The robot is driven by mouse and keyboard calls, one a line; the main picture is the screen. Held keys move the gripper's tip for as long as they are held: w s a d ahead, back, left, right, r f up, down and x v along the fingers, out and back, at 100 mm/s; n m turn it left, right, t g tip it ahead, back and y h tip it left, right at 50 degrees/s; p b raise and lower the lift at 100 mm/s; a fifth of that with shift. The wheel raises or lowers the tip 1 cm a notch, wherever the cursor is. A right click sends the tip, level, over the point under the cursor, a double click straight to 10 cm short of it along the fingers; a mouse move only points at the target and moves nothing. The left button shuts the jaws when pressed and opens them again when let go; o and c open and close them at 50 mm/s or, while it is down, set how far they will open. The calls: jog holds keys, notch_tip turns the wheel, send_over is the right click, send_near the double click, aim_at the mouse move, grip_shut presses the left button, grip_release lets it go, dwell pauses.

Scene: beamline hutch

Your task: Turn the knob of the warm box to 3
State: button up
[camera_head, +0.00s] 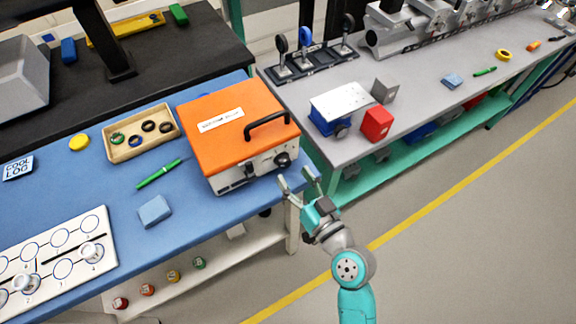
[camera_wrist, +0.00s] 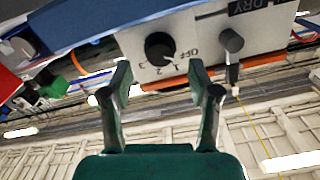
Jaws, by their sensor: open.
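The warm box (camera_head: 235,135) has an orange lid with a black handle and a white front, and it stands on the blue bench. Its black knob (camera_head: 282,159) is at the right of the front face. In the wrist view the knob (camera_wrist: 159,48) is ringed by the marks OFF, 1, 2 and 3, seen upside down. I cannot tell its setting surely; its pointer seems to face near 1. My gripper (camera_head: 296,178) is open and empty, just in front of the knob. In the wrist view its fingers (camera_wrist: 160,80) lie apart, one toward each side below the knob, not touching it.
A toggle lever (camera_wrist: 231,42) by a DRY label sits beside the knob. A tray of rings (camera_head: 117,155), a green pen (camera_head: 158,173) and a blue block (camera_head: 155,211) lie left of the box. A grey bench (camera_head: 420,100) stands right; the floor in front is clear.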

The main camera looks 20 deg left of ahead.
aim_at(286, 165)
jog(key=shift+x, duration=1.95)
jog(key=c, duration=1.2)
